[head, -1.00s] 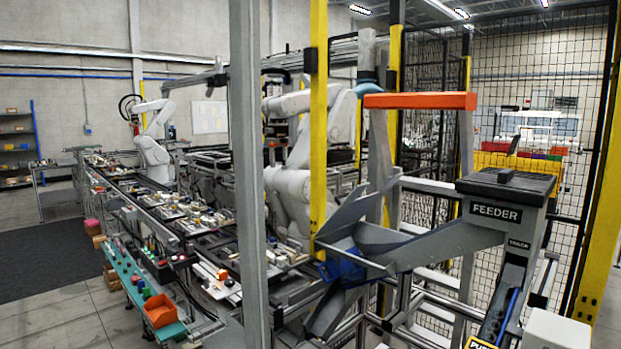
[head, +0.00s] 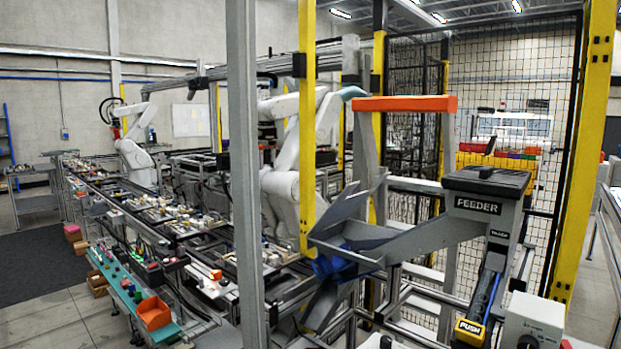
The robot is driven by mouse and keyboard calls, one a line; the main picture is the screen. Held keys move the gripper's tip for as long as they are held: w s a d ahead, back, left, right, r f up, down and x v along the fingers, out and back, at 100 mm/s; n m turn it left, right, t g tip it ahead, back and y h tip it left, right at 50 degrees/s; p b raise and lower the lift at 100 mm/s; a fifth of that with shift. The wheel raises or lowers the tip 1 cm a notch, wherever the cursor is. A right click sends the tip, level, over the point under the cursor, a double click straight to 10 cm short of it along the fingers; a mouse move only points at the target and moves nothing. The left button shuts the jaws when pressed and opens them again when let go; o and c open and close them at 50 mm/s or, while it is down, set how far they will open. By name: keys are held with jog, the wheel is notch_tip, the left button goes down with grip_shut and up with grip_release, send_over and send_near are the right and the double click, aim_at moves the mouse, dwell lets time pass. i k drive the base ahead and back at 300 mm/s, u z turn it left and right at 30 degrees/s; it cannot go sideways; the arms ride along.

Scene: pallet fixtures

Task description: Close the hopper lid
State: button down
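The feeder (head: 480,207) is a grey box marked FEEDER at the right of the head view. A dark lid (head: 470,181) with a small raised block (head: 487,172) on it lies about flat across its top. I cannot tell whether the lid is fully seated. A grey chute (head: 420,243) runs from the feeder down to the left, to a blue part (head: 335,264). My gripper is not in view.
A yellow PUSH block (head: 469,331) and a white control box (head: 533,320) stand below the feeder. A grey post (head: 245,180) and yellow post (head: 307,130) stand left of the chute. A black mesh fence (head: 510,110) rises behind. Floor shows at lower left.

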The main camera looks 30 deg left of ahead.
aim_at(344, 206)
jog(key=u, duration=0.55)
jog(key=k, duration=0.35)
jog(key=u, duration=1.9)
jog(key=k, duration=0.7)
jog(key=z, duration=0.35)
jog(key=i, duration=1.45)
jog(key=u, duration=0.05)
